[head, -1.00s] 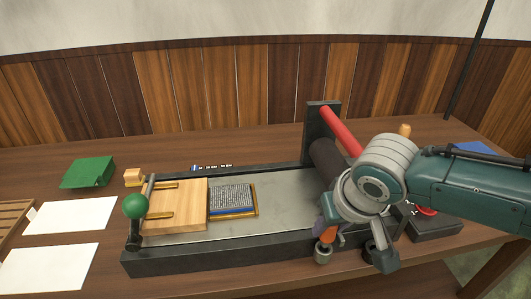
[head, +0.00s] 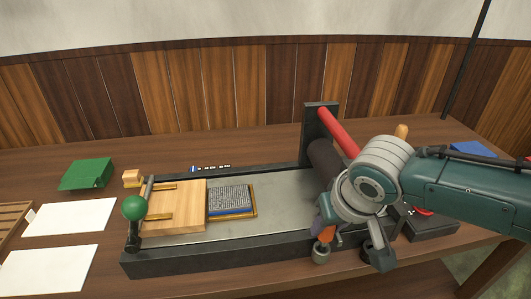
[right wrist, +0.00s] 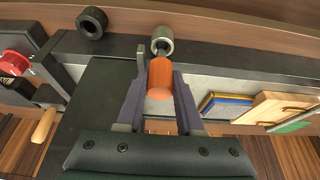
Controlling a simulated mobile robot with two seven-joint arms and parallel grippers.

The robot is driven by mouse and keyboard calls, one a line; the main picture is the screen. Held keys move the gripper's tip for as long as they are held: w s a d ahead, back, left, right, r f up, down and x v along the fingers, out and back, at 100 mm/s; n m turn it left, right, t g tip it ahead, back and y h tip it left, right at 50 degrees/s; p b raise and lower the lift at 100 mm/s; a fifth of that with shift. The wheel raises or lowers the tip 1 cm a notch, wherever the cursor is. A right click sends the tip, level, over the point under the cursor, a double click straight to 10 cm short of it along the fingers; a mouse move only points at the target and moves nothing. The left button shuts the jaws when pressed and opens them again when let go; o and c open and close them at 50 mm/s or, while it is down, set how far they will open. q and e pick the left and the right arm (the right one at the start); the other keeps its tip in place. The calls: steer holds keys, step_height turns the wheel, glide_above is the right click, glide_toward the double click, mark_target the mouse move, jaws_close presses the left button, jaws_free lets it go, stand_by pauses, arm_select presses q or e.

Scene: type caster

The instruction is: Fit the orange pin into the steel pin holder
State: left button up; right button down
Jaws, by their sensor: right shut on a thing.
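The orange pin (right wrist: 159,80) is between the two fingers of my right gripper (right wrist: 160,90), which is shut on it. In the head view the pin (head: 326,233) is partly hidden by the gripper (head: 335,230). The steel pin holder (right wrist: 162,42), a short grey cylinder with a dark opening, is directly beyond the pin's far end in the right wrist view. In the head view the holder (head: 320,254) is just below the pin. The pin's dark tip overlaps the holder's opening; I cannot tell whether it is inside. My left gripper is not in view.
The press bed (head: 285,190) carries a wooden board (head: 180,212) and a block of type (head: 230,199). A red bar (head: 338,131) and dark roller (head: 327,160) stand near my right arm. A dark ring (right wrist: 92,22) lies near the holder. White sheets (head: 68,217) lie left.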

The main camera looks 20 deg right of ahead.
stand_by(0.5)
steer(key=shift+f, duration=0.4)
steer(key=shift+r, duration=0.15)
steer(key=shift+r+p, duration=0.3)
steer(key=shift+p, duration=0.1)
steer(key=shift+s, duration=0.1)
